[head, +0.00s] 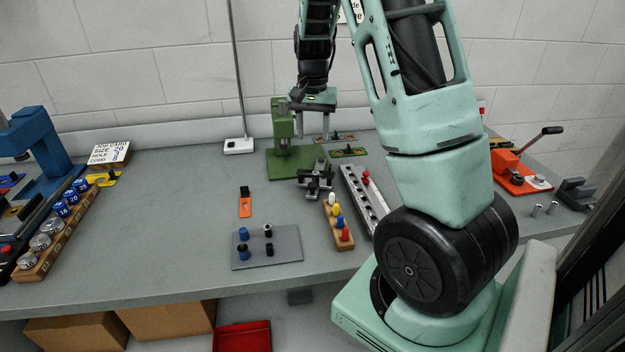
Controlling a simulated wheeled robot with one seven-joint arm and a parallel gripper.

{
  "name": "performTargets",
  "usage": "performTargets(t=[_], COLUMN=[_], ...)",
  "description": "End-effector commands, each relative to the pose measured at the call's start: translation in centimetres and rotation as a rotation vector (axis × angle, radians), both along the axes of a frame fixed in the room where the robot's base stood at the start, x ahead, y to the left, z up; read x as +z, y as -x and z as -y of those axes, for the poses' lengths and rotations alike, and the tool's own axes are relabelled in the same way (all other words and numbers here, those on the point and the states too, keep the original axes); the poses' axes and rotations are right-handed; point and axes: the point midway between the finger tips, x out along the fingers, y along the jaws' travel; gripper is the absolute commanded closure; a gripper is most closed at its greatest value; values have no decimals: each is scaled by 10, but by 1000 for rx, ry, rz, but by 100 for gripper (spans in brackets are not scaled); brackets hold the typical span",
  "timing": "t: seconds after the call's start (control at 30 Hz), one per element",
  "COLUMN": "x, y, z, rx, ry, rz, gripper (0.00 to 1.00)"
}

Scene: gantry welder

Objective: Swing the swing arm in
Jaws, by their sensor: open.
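A green machine (281,128) with an upright post on a flat green base (292,168) stands near the back of the bench. A dark metal fixture (316,178) with projecting arms sits just in front of it. I cannot tell for sure which part is the swing arm. My gripper (311,122) points down beside the top of the green post, to its right. Its jaws are apart, and I see nothing held between them. Whether a finger touches the post is too small to tell.
A grey perforated rail (362,202), a wooden block with coloured pegs (338,228) and a grey plate with knobs (268,248) lie in front. An orange lever tool (512,166) is at right. A blue press (38,145) is at left.

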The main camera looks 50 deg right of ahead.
Motion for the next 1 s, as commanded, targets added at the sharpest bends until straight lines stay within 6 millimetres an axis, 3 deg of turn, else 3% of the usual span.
performTargets(t=[0.6, 0.8, 1.0], x=[-124, -146, -152], y=[1, 0, 0], z=[-2, -1, -2], rx=[2, 2, 3], ry=[-3, -3, -2], rz=[-3, -1, 1], gripper=[53, 53, 53])
